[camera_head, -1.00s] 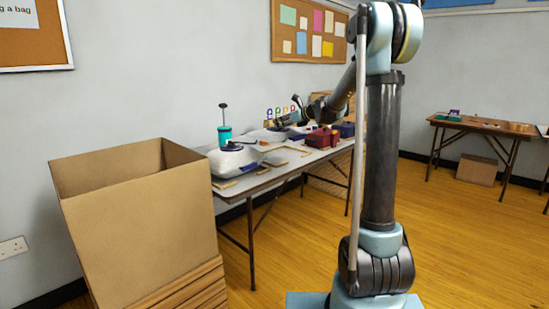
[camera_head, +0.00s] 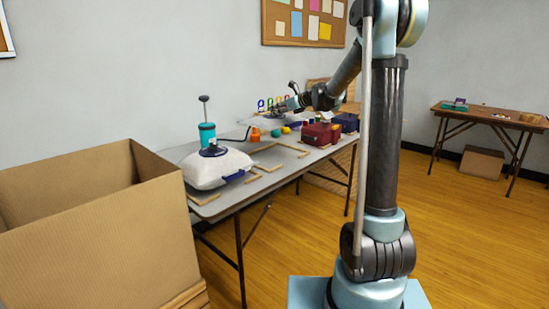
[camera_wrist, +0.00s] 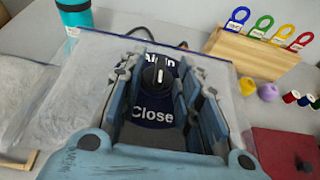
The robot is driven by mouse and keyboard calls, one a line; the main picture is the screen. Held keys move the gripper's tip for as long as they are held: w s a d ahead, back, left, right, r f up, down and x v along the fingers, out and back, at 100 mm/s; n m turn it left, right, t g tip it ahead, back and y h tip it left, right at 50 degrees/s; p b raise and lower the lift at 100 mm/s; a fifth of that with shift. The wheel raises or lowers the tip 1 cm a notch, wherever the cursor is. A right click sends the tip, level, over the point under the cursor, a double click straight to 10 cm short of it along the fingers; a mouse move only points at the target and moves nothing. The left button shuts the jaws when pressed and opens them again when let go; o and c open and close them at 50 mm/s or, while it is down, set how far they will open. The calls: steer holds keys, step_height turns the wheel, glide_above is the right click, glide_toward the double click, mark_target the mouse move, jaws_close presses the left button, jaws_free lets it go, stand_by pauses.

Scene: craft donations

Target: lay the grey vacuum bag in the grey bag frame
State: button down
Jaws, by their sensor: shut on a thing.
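In the wrist view, my gripper (camera_wrist: 158,98) is over a flat grey bag (camera_wrist: 85,100) with a dark blue panel lettered "Air In" and "Close". Its fingers stand on both sides of the black knob (camera_wrist: 157,75) on that panel and are shut on it. In the head view, my gripper (camera_head: 300,98) is small, above the far part of the long table. Thin wooden frame strips (camera_head: 268,167) lie on the table nearer the camera; I cannot tell which belong to the grey bag frame.
A pale plump bag (camera_head: 212,172) with a teal pump (camera_head: 207,135) on it is at the table's near end. A large open cardboard box (camera_head: 100,225) stands in front. Dark red boxes (camera_head: 318,133) line the right edge. A wooden rack (camera_wrist: 250,52) holds coloured tags.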

steer(key=f, duration=0.5)
steer(key=shift+s+a+f, duration=0.2)
steer(key=shift+f, duration=0.1)
step_height(320, 180, down, 11)
steer(key=shift+r, duration=0.1)
steer(key=c, duration=1.2)
jaws_free()
steer(key=shift+o, duration=0.2)
steer(key=shift+s+d, duration=0.1)
